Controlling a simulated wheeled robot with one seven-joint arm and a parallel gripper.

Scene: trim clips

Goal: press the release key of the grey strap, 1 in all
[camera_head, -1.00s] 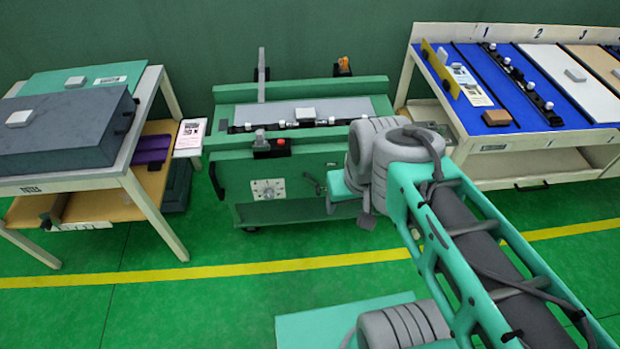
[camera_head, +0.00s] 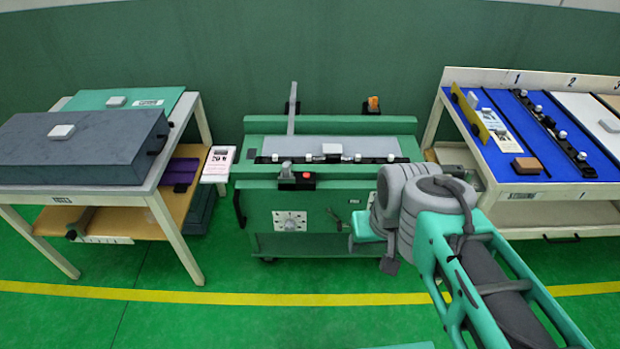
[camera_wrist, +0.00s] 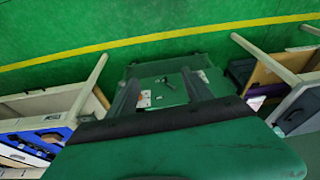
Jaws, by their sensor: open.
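The grey strap (camera_head: 292,112) stands up from a black mount at the back left of the green bench and slants over its top in the head view. I cannot tell for sure which part is its release key. A red button (camera_head: 306,175) sits on a black block at the bench's front edge, beside a grey knob (camera_head: 287,168). An orange part (camera_head: 373,102) sits on a black mount at the back right. My gripper (camera_wrist: 160,77) shows two dark, spread fingers in the wrist view, empty, facing the bench front from some distance.
The green bench (camera_head: 330,125) stands between a left table (camera_head: 150,185) with a dark grey case (camera_head: 85,155) and a right table (camera_head: 510,190) with a blue panel (camera_head: 500,130). My arm covers the bench's front right. Green floor with a yellow line lies clear in front.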

